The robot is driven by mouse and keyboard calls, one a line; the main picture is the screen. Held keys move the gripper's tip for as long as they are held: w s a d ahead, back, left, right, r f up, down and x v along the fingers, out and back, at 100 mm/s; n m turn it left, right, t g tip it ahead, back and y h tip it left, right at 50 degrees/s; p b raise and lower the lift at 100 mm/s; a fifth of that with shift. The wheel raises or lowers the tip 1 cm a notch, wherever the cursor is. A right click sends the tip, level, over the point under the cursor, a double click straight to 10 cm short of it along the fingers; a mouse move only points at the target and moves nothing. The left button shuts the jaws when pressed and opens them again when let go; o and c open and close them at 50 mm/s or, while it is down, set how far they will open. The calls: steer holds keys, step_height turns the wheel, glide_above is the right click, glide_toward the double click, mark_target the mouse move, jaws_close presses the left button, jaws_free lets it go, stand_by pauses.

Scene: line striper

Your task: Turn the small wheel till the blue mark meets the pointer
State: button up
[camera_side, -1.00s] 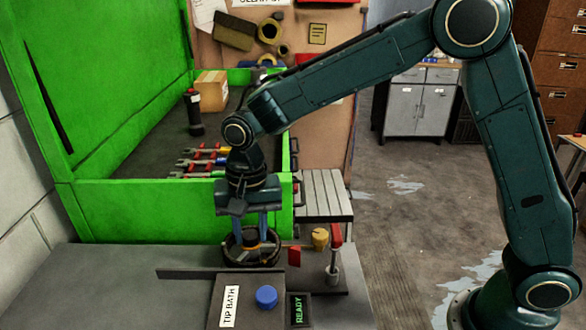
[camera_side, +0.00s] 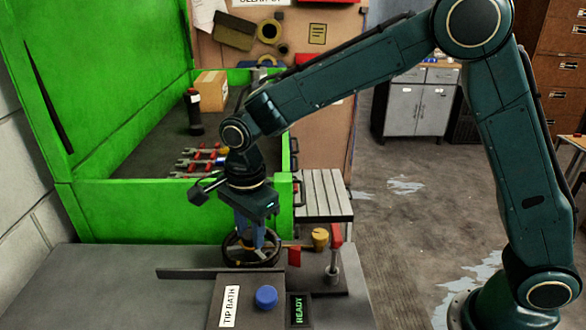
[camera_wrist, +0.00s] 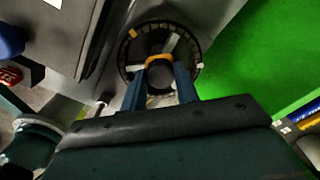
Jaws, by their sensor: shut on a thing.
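The small wheel (camera_side: 238,262) is a dark round handwheel on the grey bench, below my gripper (camera_side: 250,242). In the wrist view the wheel (camera_wrist: 127,58) shows a black rim, pale spokes and an orange hub (camera_wrist: 159,58). My gripper (camera_wrist: 160,76) comes down from above, with its two blue fingers on either side of the hub, shut on the wheel at its middle. An orange patch and pale patches show on the rim. I cannot make out a blue mark, and I cannot tell which part is the pointer; the fingers hide some of the wheel.
In front are a blue button (camera_side: 266,297) and a READY display (camera_side: 299,310). A green tub wall (camera_side: 170,212) rises behind.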

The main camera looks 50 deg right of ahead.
steer(key=shift+m, duration=0.8)
steer(key=o, duration=1)
steer(key=shift+r, duration=0.2)
step_height(320, 180, up, 14)
steer(key=shift+s+f, duration=0.15)
steer(key=shift+f, duration=0.1)
